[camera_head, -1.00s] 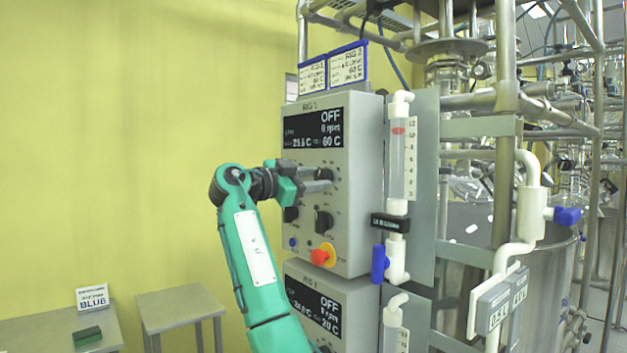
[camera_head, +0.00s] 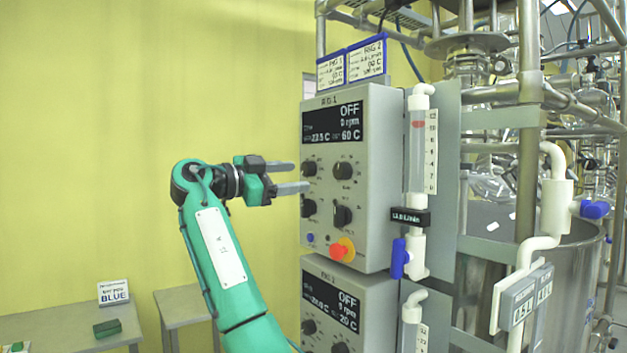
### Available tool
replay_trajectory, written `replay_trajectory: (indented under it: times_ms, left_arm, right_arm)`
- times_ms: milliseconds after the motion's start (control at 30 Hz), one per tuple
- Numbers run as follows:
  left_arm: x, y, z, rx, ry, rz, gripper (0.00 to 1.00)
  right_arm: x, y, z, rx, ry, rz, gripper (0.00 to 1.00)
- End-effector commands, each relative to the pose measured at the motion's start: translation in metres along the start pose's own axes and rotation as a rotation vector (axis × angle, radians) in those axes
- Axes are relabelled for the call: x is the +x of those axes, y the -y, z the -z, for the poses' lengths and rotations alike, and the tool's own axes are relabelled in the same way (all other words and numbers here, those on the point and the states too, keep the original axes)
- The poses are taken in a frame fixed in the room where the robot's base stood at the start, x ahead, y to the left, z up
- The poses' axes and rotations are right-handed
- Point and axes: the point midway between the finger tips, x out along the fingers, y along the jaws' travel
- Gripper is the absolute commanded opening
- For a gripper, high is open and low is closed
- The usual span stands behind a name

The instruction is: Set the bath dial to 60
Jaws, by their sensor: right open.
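The RIG 1 control box (camera_head: 378,230) faces me at the centre. Its dark display (camera_head: 333,123) reads OFF, 0 rpm, and 60 C as the set value at the lower right. Below it are several black dials, among them the upper right dial (camera_head: 343,169), the upper left dial (camera_head: 309,168), the lower left dial (camera_head: 308,207) and the lower right dial (camera_head: 342,215). Their small labels are too blurred to read. My left gripper is not in view.
A red stop button (camera_head: 341,249) on a yellow ring sits low on the panel. A second RIG 2 box (camera_head: 352,305) is below. A flow tube (camera_head: 419,150) with a blue valve (camera_head: 399,258) stands at the right. Free room lies left, above small tables (camera_head: 183,304).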

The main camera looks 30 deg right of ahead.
Motion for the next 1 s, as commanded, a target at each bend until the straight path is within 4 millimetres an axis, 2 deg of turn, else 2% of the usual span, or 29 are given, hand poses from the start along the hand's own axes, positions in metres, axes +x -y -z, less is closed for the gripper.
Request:
replay_trajectory:
  times_ms: [100, 267, 800, 867, 967, 1000]
  left_arm:
    - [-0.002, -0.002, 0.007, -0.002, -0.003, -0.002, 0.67]
    - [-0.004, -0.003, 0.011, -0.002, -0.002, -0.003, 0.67]
    - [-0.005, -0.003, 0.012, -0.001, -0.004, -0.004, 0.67]
    - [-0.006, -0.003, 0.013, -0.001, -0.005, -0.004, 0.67]
    - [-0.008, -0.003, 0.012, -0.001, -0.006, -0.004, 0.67]
    - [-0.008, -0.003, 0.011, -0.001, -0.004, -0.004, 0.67]
  right_arm:
    - [-0.019, 0.0, 0.0, 0.0, 0.0, 0.001, 0.58]
    - [-0.03, 0.0, 0.0, 0.0, 0.0, -0.001, 0.58]
    - [-0.032, 0.0, -0.003, -0.007, 0.001, 0.002, 0.58]
    - [-0.031, 0.002, -0.013, -0.031, 0.005, 0.013, 0.58]
    - [-0.029, 0.008, -0.052, -0.128, 0.023, 0.061, 0.58]
    - [-0.028, 0.01, -0.075, -0.185, 0.035, 0.091, 0.58]
